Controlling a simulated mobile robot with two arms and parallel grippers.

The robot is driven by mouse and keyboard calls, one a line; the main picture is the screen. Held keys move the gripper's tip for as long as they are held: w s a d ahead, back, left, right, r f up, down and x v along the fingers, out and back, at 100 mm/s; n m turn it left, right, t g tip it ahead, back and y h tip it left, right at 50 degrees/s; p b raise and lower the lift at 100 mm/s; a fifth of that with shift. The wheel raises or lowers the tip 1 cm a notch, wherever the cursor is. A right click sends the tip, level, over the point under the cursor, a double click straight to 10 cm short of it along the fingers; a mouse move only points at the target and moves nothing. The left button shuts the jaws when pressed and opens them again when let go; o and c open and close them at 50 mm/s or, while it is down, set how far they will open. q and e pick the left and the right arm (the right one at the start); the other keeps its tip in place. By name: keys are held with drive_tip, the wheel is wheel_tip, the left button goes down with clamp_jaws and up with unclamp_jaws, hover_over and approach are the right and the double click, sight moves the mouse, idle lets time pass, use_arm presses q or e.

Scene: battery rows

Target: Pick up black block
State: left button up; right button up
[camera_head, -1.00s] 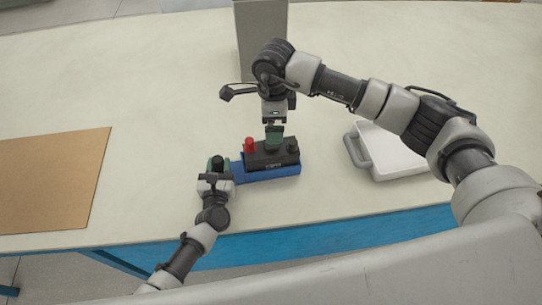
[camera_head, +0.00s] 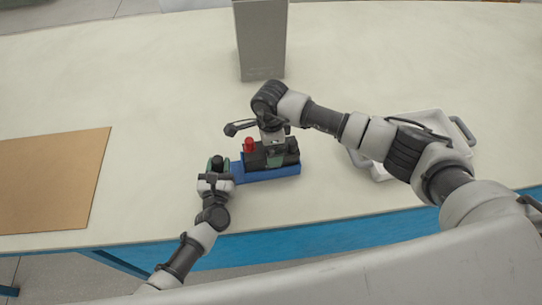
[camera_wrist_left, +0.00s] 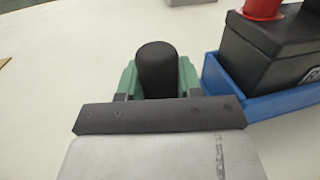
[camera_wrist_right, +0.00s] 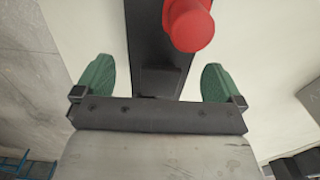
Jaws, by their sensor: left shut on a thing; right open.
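The black block (camera_head: 254,160) is a battery-like box with a red post (camera_head: 249,145) and a black post (camera_head: 292,145) on top. It sits in a blue tray (camera_head: 270,177), and it also shows at the right of the left wrist view (camera_wrist_left: 265,45). My right gripper (camera_head: 275,156) is low over the block, open. In the right wrist view its green fingers (camera_wrist_right: 157,82) stand either side of the block, with gaps on both sides. My left gripper (camera_head: 217,164) is shut on a black cylinder (camera_wrist_left: 156,68), beside the tray's left end.
A grey box (camera_head: 262,45) stands behind the block. A brown board (camera_head: 50,180) lies at the left. A white tray (camera_head: 430,122) with grey handles is at the right, partly hidden by my right arm. The table's front edge is close; the middle left is clear.

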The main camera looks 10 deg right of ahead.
drive_tip(key=shift+f, duration=0.9)
drive_tip(key=shift+c, duration=0.3)
drive_tip(key=c, duration=1.7)
drive_tip(key=shift+w+r, duration=0.15)
drive_tip(key=shift+r, duration=0.05)
clamp_jaws()
drive_tip(key=shift+r, duration=0.1)
use_arm(q)
drive_tip(key=shift+f, duration=0.1)
use_arm(e)
wheel_tip(320, 180, up, 10)
drive_tip(key=shift+f, duration=0.1)
use_arm(q)
drive_tip(key=o, duration=1.1)
